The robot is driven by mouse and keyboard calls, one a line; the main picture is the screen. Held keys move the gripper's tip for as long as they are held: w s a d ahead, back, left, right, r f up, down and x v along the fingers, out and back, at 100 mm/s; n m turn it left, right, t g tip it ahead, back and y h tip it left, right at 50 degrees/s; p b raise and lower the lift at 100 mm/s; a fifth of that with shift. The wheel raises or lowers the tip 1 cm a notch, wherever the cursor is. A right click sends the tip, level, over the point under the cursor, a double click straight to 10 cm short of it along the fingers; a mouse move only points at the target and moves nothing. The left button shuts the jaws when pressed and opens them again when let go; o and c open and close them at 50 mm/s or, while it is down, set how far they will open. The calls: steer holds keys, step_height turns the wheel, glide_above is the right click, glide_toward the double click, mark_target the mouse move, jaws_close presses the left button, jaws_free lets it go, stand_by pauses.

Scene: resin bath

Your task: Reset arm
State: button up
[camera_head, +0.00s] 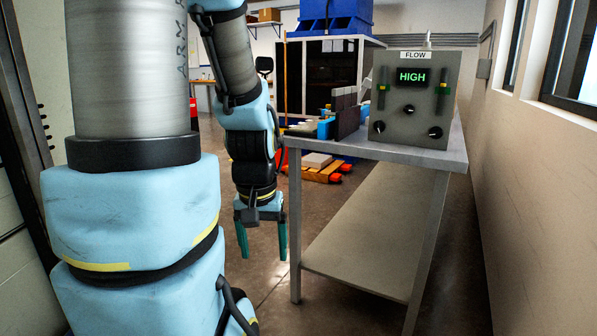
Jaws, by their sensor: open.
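My gripper (262,241) hangs below my arm, pointing down, near the middle of the view. Its two teal fingers are apart and nothing shows between them. It is in front of the left end of a grey metal table (430,158), at a height between the tabletop and the lower shelf. My arm's large links fill the left of the view and hide what lies behind them.
A grey control box (416,110) labelled FLOW stands on the table, its screen reading HIGH. Dark panels and a blue item (326,129) stand beside it. Orange and red items (325,172) lie on the floor behind. A wall with windows (575,60) runs along the right.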

step_height(320, 180, up, 18)
steer(key=p, duration=1.6)
steer(key=shift+w+r+p, duration=0.25)
steer(key=shift+w+p, duration=0.05)
steer(key=shift+p, duration=0.1)
